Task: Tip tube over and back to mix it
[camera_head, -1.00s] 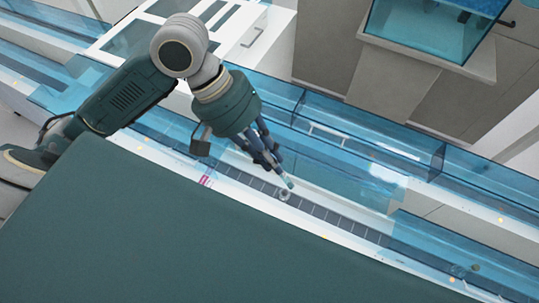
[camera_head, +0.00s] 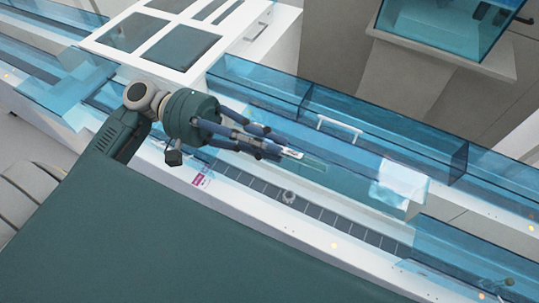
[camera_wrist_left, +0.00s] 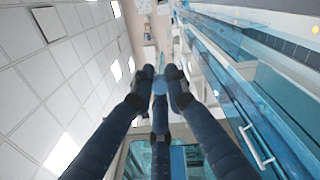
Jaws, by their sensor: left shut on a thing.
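My left gripper (camera_head: 270,145) is shut on a slim, clear tube (camera_head: 315,163) with a white and red label near the fingers. The tube sticks out past the fingertips to the right, lying nearly sideways in the head view. It is held above the track, apart from it. In the left wrist view the fingers (camera_wrist_left: 160,84) close together around the tube (camera_wrist_left: 160,74), which is mostly hidden by them. A small round grey holder (camera_head: 289,197) sits on the dark track (camera_head: 325,217), below and left of the tube's end. My right gripper is not in view.
Blue transparent covers (camera_head: 400,160) run behind the track, one with a white handle (camera_head: 340,126). A white cabinet with dark panels (camera_head: 180,48) stands at the back left. A pink-and-white label (camera_head: 201,181) is on the track's edge.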

